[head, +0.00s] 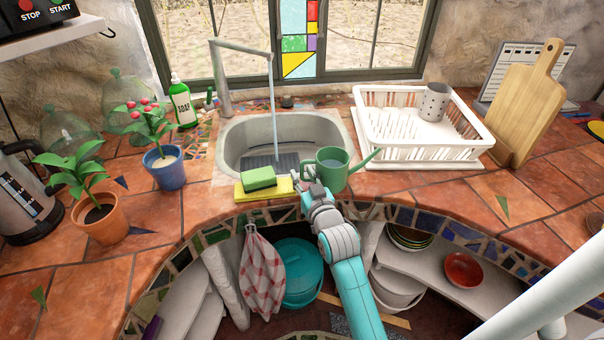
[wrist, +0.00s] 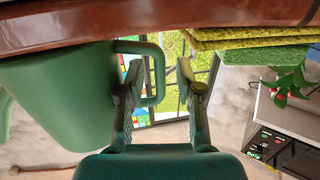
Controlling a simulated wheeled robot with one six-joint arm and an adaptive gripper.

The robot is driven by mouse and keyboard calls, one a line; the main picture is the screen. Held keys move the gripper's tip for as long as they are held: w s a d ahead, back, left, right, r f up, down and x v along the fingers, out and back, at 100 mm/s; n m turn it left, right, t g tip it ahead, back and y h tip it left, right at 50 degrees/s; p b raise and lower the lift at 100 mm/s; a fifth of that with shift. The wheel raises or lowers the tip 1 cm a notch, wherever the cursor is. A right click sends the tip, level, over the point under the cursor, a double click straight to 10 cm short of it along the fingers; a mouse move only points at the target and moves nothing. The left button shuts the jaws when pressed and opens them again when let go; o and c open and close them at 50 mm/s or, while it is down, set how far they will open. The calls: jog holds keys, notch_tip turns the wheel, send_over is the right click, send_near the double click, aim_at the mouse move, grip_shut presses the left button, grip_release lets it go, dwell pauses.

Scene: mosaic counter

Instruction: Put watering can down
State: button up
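The green watering can (head: 333,172) is upright at the front edge of the sink, its spout pointing right and its handle on the left. It appears to stand on the tiled counter (head: 420,184); its base is partly hidden. My gripper (head: 305,182) is at the handle side. In the wrist view, which looks upside down, the can (wrist: 60,95) is at left and its handle (wrist: 158,70) is between the two spread fingers of my gripper (wrist: 158,68). One finger reaches into the handle loop. Gaps show beside the handle bar, so the fingers are not closed on it.
The sink (head: 240,140) is behind, with water running from the faucet (head: 222,85). A white dish rack (head: 375,115) stands right. Counter at front right is clear.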

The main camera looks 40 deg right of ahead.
jog(key=v, duration=1)
jog(key=shift+s, duration=0.3)
jog(key=s+a+f+n+y, duration=0.1)
jog(key=s+a+f+y, duration=0.1)
jog(key=s+a+f, duration=0.4)
jog(key=s+a+n+y, duration=0.1)
jog(key=s+a, duration=0.5)
jog(key=s, duration=0.7)
jog(key=s+a+n+g+y, duration=0.1)
jog(key=s+a+y, duration=0.3)
jog(key=s, duration=0.9)
jog(key=a+n, duration=0.1)
jog(key=a, duration=0.2)
jog(key=shift+f+g, duration=0.3)
jog(key=shift+f, duration=0.05)
jog(key=shift+a, duration=0.1)
